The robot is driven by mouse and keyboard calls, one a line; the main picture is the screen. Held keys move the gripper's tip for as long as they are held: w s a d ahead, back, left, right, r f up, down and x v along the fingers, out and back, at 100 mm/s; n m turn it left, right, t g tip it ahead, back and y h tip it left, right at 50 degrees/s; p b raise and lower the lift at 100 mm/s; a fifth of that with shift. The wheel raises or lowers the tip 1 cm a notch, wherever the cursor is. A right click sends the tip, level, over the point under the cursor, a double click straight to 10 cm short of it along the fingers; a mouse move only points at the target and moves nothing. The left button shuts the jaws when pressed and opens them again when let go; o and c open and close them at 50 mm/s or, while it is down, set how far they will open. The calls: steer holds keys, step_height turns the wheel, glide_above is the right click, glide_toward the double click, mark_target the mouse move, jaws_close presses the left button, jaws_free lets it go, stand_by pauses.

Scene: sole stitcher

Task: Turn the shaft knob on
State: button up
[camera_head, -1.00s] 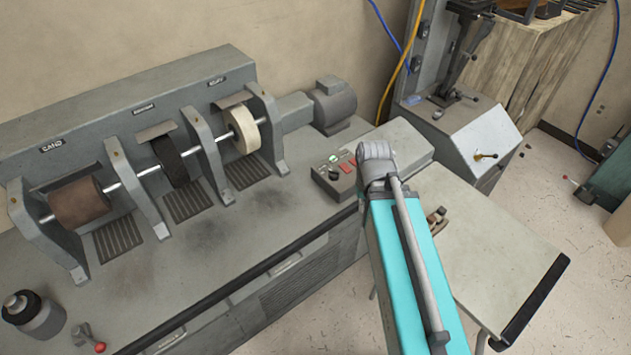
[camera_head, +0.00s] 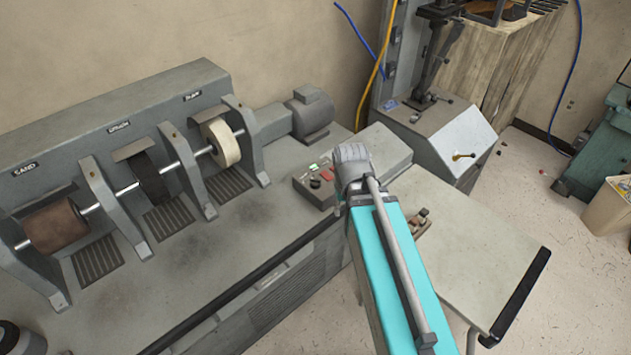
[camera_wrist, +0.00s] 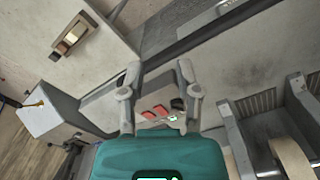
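The shaft knob (camera_head: 315,183) is a small black knob on the grey control box (camera_head: 318,196), beside red buttons and a green-lit button on the bench machine. In the wrist view the knob (camera_wrist: 178,103) shows near the right finger, with two red buttons to its left and the green light below it. My gripper (camera_wrist: 159,66) is open and empty, its fingers spread on either side of the control box as seen from the wrist. I cannot tell how near the fingertips are to the knob.
The machine carries a brown drum (camera_head: 55,227), a black wheel (camera_head: 151,178) and a white wheel (camera_head: 221,142) on one shaft. A side table (camera_head: 490,260) is at the right. A grey machine with a brass lever (camera_head: 462,156) stands behind it.

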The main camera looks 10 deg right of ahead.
steer(key=o, duration=0.5)
steer(key=w+a+n, duration=0.1)
steer(key=w, duration=0.7)
steer(key=shift+w+n, duration=0.15)
steer(key=shift+n, duration=0.25)
steer(key=n, duration=0.5)
glide_above(315, 179)
steer(key=shift+f, duration=0.2)
steer(key=shift+f, duration=0.1)
step_height(315, 179, down, 14)
steer(key=b, duration=1.4)
steer(key=shift+r, duration=0.2)
steer(key=c, duration=1.1)
